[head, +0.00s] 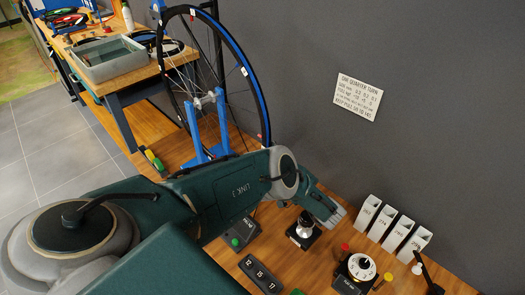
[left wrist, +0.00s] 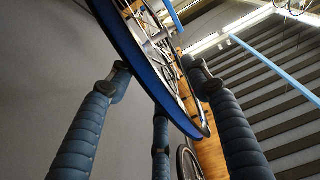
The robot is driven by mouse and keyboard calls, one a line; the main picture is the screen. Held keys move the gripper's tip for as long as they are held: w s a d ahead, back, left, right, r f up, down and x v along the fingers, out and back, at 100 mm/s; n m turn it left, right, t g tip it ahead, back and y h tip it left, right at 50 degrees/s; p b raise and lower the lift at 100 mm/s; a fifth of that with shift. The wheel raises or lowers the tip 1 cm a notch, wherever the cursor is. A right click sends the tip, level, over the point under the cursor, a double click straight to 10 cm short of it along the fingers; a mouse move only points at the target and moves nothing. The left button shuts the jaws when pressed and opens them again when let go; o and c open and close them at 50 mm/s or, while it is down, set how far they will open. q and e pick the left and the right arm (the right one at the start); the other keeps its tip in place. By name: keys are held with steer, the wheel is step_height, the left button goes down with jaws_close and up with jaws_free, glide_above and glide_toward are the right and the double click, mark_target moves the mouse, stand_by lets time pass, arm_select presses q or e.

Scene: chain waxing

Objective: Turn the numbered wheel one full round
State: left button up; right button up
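The numbered wheel (head: 262,105) looks to be the large bicycle wheel with a blue rim and small white tags, upright in a blue stand (head: 193,125). The tags are too small to read. My left arm crosses in front of the stand's foot. My left gripper (head: 330,213) shows as a small teal and grey end, low and right of the wheel in the head view. In the left wrist view the blue wheel (left wrist: 135,62) runs between my spread, padded fingers (left wrist: 160,110). I see nothing gripped and cannot tell whether a finger touches the rim. My right gripper is out of view.
A grey wall stands behind, with a sign (head: 358,97). White boxes (head: 384,224), a white dial (head: 362,267), a dark numbered block (head: 259,273) and small devices crowd the bench below my gripper. A grey tray (head: 108,60) sits on the far table.

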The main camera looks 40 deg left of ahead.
arm_select(q)
steer(key=w+v, duration=0.1)
steer(key=v, duration=0.9)
steer(key=shift+s, duration=0.4)
steer(key=shift+d, duration=0.1)
